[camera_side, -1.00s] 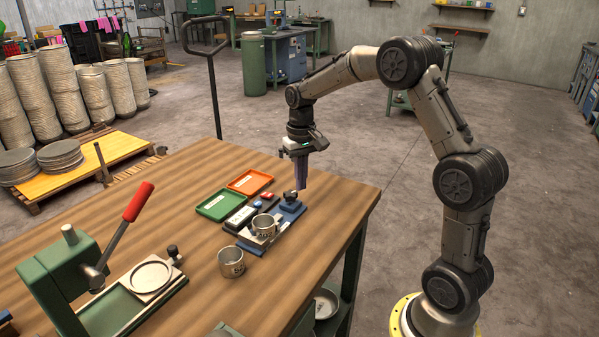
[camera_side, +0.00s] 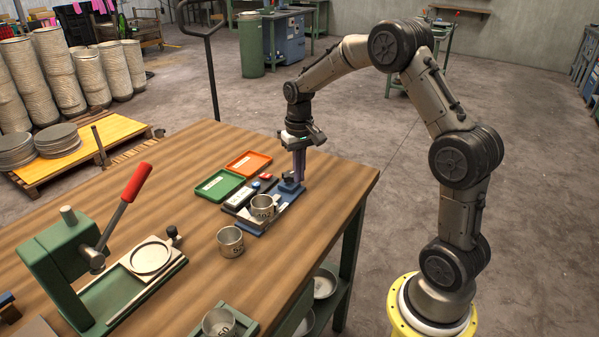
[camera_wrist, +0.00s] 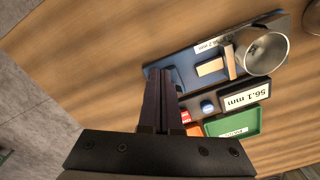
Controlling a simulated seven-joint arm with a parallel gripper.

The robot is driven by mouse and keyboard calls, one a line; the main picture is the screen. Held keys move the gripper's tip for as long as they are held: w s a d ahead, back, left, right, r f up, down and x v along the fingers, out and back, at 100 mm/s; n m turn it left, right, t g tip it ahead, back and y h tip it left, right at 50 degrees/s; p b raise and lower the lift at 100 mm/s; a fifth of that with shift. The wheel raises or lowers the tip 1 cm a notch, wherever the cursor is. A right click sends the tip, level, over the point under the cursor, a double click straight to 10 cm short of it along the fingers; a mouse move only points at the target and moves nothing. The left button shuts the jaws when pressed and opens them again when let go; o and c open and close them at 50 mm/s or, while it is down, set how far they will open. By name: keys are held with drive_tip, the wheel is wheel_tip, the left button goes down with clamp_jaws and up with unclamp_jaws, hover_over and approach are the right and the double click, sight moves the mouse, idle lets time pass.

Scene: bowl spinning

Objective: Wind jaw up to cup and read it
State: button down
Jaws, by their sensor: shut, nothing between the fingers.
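My gripper (camera_side: 296,178) points down with its fingers together and empty. Its tips are at the blue block with a dark knob (camera_side: 289,187), at the far end of the gauge; I cannot tell whether they touch it. A metal cup (camera_side: 262,206) stands on the gauge base (camera_side: 256,227). In the wrist view my fingers (camera_wrist: 160,85) are over the blue end of the gauge. There the cup (camera_wrist: 266,53) is beside a tan block (camera_wrist: 212,67) and a pale upright bar (camera_wrist: 231,62).
A green tray (camera_side: 219,197) and an orange tray (camera_side: 268,157) lie left of and behind the gauge. A second cup (camera_side: 230,250) stands on the table in front. A green press with a red handle (camera_side: 136,182) stands at left. Another cup (camera_side: 218,317) is at the bottom edge.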

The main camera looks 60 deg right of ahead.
drive_tip(key=shift+w, duration=0.35)
idle(0.3)
drive_tip(key=shift+w+a, duration=0.15)
drive_tip(key=shift+a, duration=0.3)
drive_tip(key=shift+w+a+r, duration=0.1)
drive_tip(key=shift+w+a, duration=0.05)
drive_tip(key=shift+a, duration=0.05)
drive_tip(key=shift+w+a, duration=0.4)
drive_tip(key=shift+w, duration=0.05)
idle(0.4)
drive_tip(key=shift+s+a, duration=0.1)
drive_tip(key=shift+a, duration=0.05)
drive_tip(key=shift+s+a, duration=0.1)
drive_tip(key=shift+a, duration=0.05)
drive_tip(key=r, duration=0.6)
drive_tip(key=shift+s, duration=0.25)
